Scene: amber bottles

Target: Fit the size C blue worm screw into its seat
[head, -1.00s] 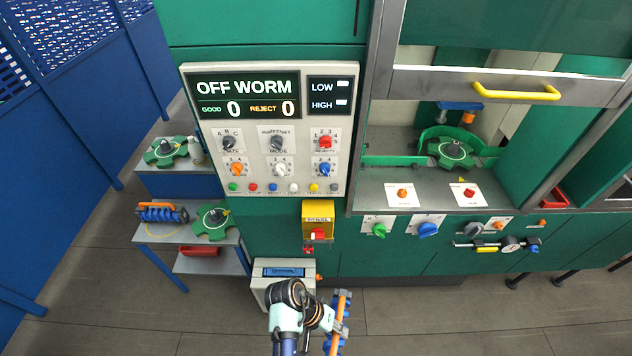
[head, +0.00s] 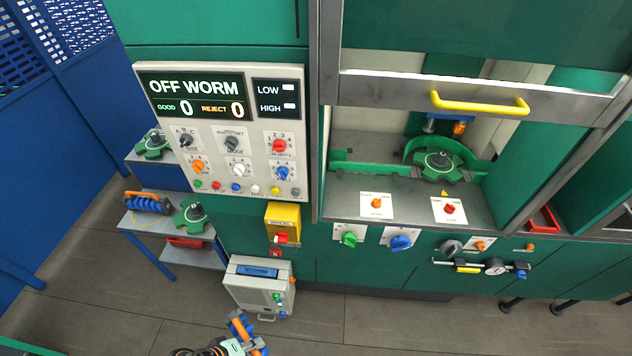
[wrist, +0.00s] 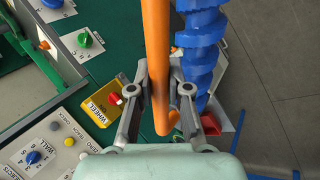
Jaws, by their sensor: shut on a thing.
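My gripper (wrist: 158,92) is shut on an orange bar (wrist: 157,50) that runs up between its fingers in the wrist view. A blue worm screw (wrist: 201,50) with spiral ridges lies alongside the bar, to its right; its size letter cannot be read. In the head view the held orange bar and blue screw (head: 240,328) show only in part at the bottom edge, in front of the grey case. The machine bay holds a green wheel-like part (head: 440,163) with a dark hub. I cannot tell which part is the worm's seat.
Another blue worm with an orange handle (head: 148,203) lies on the left shelf, near green wheels (head: 192,216). A grey case (head: 259,284) stands on the floor. The control panel (head: 222,130) reads OFF WORM. The yellow-handled guard (head: 479,104) is above the bay opening.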

